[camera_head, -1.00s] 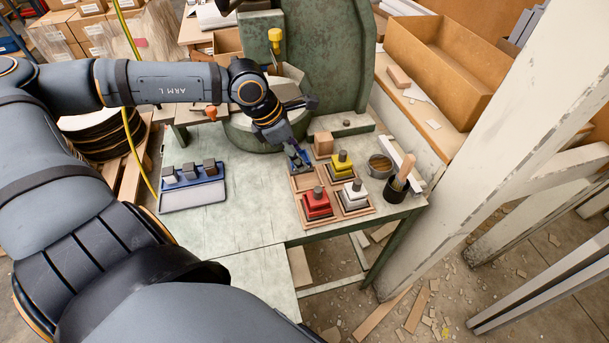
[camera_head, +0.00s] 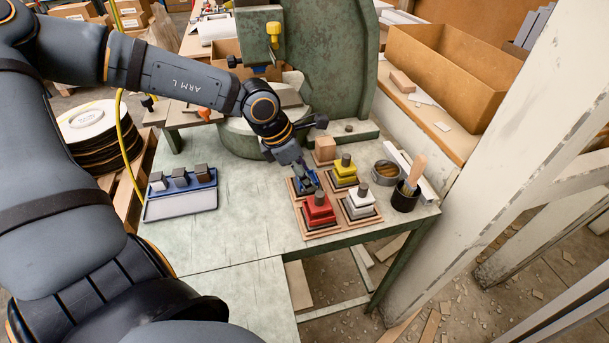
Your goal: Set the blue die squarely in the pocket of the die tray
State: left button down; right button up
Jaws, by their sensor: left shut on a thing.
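The wooden die tray (camera_head: 311,236) lies on the green table and holds a red die (camera_head: 318,210) front left, a white die (camera_head: 359,204) front right and a yellow die (camera_head: 345,171) back right, each with a grey knob. My left gripper (camera_head: 302,174) reaches down from the back left, shut on the blue die (camera_head: 308,186). The blue die is at the tray's back-left pocket, behind the red die. The gripper and red die partly hide it; I cannot tell whether it is seated or square. My right gripper is not in view.
The fly press (camera_head: 332,70) rises behind. The table between rack and tray is clear.

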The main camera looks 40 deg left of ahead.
pick_arm(q)
jog(key=shift+r, duration=0.1)
jog(key=shift+d, duration=0.1)
jog(key=c, duration=0.7)
grip_release()
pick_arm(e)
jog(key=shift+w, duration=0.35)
